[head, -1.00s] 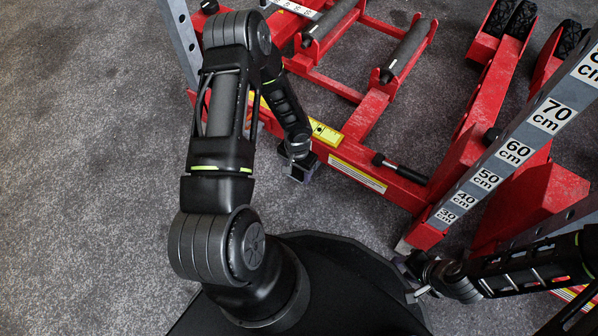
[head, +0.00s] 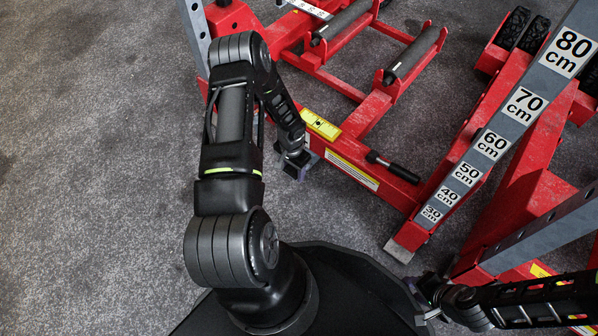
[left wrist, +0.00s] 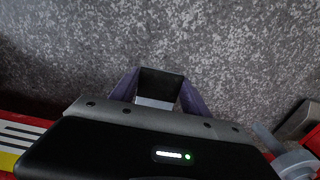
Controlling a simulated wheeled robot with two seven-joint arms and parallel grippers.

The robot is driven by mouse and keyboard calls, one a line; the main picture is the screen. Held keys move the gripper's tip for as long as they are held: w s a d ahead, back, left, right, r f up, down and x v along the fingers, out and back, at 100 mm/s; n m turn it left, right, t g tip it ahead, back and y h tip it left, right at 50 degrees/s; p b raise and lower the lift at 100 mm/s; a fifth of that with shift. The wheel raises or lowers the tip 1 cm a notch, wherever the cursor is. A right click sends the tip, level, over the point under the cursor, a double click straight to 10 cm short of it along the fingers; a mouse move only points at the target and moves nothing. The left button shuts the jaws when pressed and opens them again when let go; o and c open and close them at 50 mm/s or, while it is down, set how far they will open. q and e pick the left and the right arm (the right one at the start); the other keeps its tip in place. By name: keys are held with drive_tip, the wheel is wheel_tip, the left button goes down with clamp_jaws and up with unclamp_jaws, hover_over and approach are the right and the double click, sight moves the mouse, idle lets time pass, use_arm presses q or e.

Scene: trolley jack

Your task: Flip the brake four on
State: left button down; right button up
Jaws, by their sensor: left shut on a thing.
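My left gripper (head: 294,168) is low beside the red jack frame (head: 345,150), near its yellow-labelled bar. In the left wrist view its two purplish fingers (left wrist: 159,92) are shut on a small dark block (left wrist: 161,84) with a pale lower face. I take this for a brake part, but cannot tell which brake it is. The arm hides most of the part in the head view. My right gripper (head: 422,296) is low at the lower right, near the foot of the red frame; its jaws are too small to read.
A black-handled lever (head: 392,167) lies along the frame bar. A yellow level (head: 320,125) sits on the frame. A grey post with height labels (head: 494,143) rises at the right, with black wheels (head: 520,32) behind. Grey floor (head: 90,170) is clear at the left.

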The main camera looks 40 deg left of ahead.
sight(291, 173)
use_arm(q)
drive_tip(key=shift+s+f, duration=0.6)
drive_tip(key=shift+f, duration=0.15)
drive_tip(key=c, duration=0.8)
unclamp_jaws()
drive_tip(key=shift+f, duration=0.1)
drive_tip(key=shift+c, duration=0.2)
drive_tip(key=o, duration=0.3)
drive_tip(key=shift+w, duration=0.15)
drive_tip(key=shift+w+r, duration=0.15)
drive_tip(key=shift+r, duration=0.05)
drive_tip(key=shift+w+r, duration=0.1)
drive_tip(key=shift+r, duration=0.5)
wheel_tip(291, 173, up, 6)
drive_tip(key=p, duration=0.3)
drive_tip(key=shift+r, duration=0.25)
drive_tip(key=shift+r, duration=0.1)
